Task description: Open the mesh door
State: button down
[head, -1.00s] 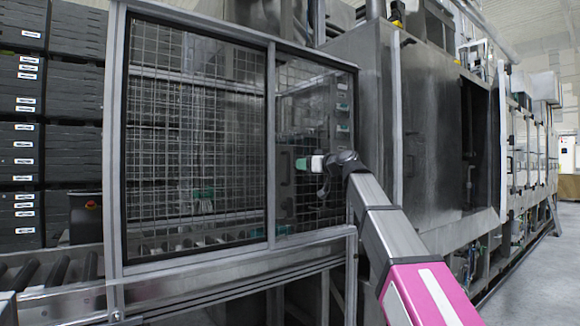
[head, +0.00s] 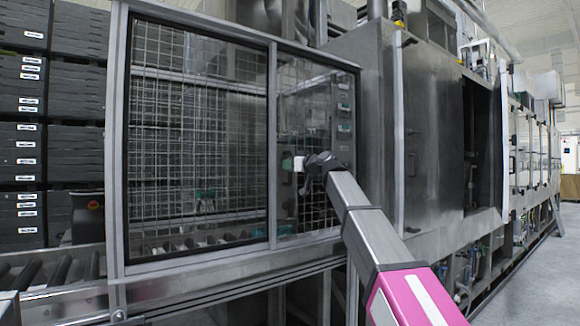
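The mesh door is part of a grey metal-framed guard. The guard has a large left mesh panel (head: 195,130) and a narrower right mesh panel (head: 330,110). Both panels appear to stand in line in their frame. My gripper (head: 292,163) is in front of the right panel, close to its left edge beside the upright between the panels. It is small and seen from behind, so I cannot tell if its fingers are open or touch the mesh. Any handle there is hidden behind my gripper and wrist.
A roller conveyor (head: 50,275) runs at the lower left and behind the mesh. Stacked dark crates (head: 25,130) stand at the left. The steel washer cabinet (head: 430,140) stands close to the right of the guard. Free floor (head: 540,270) is at the far right.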

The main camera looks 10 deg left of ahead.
jog(key=s+a, duration=1.4)
jog(key=s, duration=0.3)
jog(key=s+a, duration=1.5)
jog(key=s, duration=0.2)
jog(key=shift+s+a, duration=0.3)
jog(key=shift+s, duration=0.05)
jog(key=c, duration=1.1)
grip_release()
jog(key=shift+d, duration=0.15)
jog(key=v, duration=1)
jog(key=shift+s+d, duration=0.2)
jog(key=shift+d, duration=0.05)
